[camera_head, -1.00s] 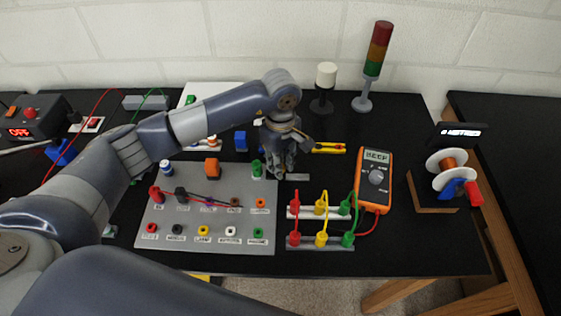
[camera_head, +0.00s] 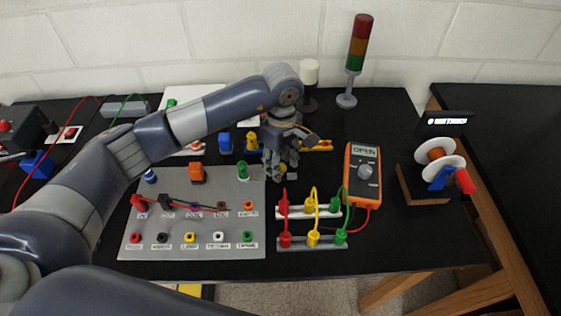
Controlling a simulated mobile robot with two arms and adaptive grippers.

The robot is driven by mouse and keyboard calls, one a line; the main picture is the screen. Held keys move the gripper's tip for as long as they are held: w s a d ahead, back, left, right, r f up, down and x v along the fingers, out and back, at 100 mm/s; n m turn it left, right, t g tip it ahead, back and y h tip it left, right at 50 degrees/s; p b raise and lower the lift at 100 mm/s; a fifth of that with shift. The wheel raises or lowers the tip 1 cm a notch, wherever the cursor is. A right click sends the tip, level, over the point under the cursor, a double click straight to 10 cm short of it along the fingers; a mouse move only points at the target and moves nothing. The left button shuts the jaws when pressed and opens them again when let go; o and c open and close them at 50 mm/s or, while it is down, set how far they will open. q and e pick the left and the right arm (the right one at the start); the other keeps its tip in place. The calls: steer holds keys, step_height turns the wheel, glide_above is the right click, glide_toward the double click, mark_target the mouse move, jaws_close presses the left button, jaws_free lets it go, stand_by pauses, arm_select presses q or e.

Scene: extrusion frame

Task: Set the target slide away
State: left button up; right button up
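My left gripper (camera_head: 278,174) points down just to the right of the grey socket panel (camera_head: 192,251), low over the black table. Its fingers overlap and are small, so I cannot tell whether they are open or shut, or whether anything is between them. I cannot pick out a piece that is clearly the target slide; it may be hidden by the gripper. My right gripper is not in view.
The orange multimeter (camera_head: 362,191) reads OPEN. Terminal strips (camera_head: 325,243) with red, yellow and green leads lie in front of the gripper. A signal tower (camera_head: 355,62) and a spool stand (camera_head: 424,185) stand right.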

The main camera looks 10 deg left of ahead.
arm_select(q)
steer(key=shift+r, duration=0.25)
step_height(320, 180, up, 12)
steer(key=shift+f, duration=0.25)
stand_by(0.6)
